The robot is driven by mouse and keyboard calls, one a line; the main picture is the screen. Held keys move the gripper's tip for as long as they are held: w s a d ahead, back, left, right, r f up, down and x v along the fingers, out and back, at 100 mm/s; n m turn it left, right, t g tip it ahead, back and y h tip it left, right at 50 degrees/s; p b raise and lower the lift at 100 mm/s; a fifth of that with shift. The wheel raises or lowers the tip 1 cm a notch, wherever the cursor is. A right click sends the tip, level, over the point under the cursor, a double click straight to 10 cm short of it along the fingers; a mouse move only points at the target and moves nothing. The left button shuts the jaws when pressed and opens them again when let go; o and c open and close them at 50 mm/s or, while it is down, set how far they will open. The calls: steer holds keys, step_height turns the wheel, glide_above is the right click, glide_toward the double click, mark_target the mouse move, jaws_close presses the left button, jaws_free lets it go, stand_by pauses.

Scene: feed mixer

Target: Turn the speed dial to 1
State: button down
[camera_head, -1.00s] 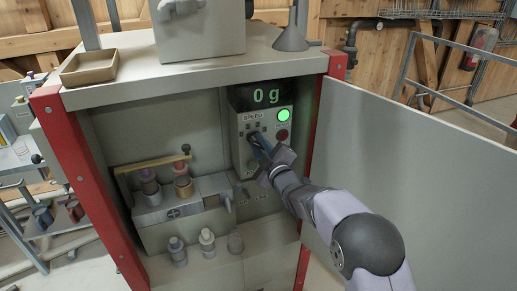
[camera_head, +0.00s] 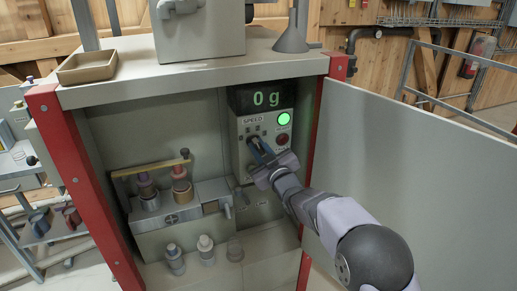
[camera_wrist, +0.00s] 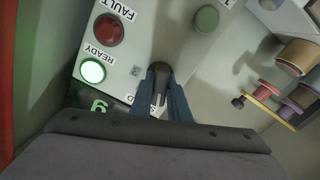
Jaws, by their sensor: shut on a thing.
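The speed dial (camera_wrist: 162,72) is a dark knob on the grey control panel (camera_head: 245,128), under the SPEED label (camera_head: 253,120). My gripper (camera_head: 256,146) reaches into the open cabinet from the right. Its blue fingers (camera_wrist: 162,88) are shut on the dial, one on each side of it in the wrist view. The fingers hide most of the dial and its number marks, so I cannot read the setting it points to. The display (camera_head: 265,98) above the panel reads 0 g.
A lit green READY lamp (camera_head: 284,119) and a red FAULT lamp (camera_head: 282,139) sit right of the dial. The open door (camera_head: 420,170) stands to the right of my arm. A metal unit with cartridges (camera_head: 180,205) is at left. Bottles (camera_head: 205,245) stand on the lower shelf.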

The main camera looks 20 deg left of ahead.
steer(key=c, duration=1.7)
jaws_free()
steer(key=shift+s+d, duration=0.1)
steer(key=shift+b+v, duration=1)
steer(key=shift+v, duration=2.55)
